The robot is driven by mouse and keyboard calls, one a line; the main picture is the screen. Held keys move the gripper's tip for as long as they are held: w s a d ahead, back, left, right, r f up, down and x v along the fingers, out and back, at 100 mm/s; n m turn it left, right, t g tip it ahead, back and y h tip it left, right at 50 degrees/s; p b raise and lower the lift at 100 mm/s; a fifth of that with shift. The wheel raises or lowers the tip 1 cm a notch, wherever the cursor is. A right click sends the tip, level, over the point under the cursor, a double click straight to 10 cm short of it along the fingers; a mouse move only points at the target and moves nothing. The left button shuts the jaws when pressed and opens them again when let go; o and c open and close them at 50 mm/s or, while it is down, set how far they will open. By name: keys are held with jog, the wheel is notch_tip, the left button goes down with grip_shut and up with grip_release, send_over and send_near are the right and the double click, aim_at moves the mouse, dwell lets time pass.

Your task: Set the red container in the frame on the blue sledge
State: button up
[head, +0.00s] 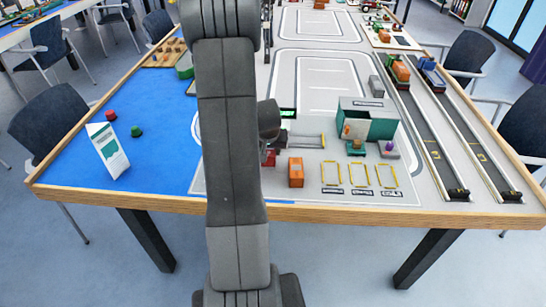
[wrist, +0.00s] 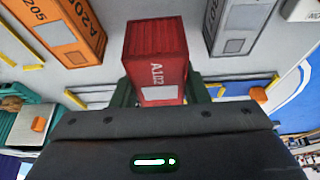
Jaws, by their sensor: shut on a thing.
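The red container (wrist: 157,55), marked A102, sits between the two dark green fingers of my gripper (wrist: 160,90) in the wrist view. My gripper is shut on it. In the head view a small part of the red container (head: 270,158) shows beside my arm, which hides my gripper. I cannot tell whether the container touches the table. A blue sledge (head: 430,66) appears to stand at the far end of the rightmost dark track, small in the head view. Its frame is too small to make out.
An orange container (head: 296,172) stands right of the red one; it also shows in the wrist view (wrist: 68,30). A grey container (wrist: 238,22) is on the other side. Yellow floor frames (head: 360,175) lie near the front edge. A grey-and-green building (head: 368,120) stands before the tracks.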

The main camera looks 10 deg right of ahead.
jog(key=shift+f+b, duration=0.35)
jog(key=shift+f, duration=1.65)
jog(key=shift+f, duration=0.15)
jog(key=o, duration=1)
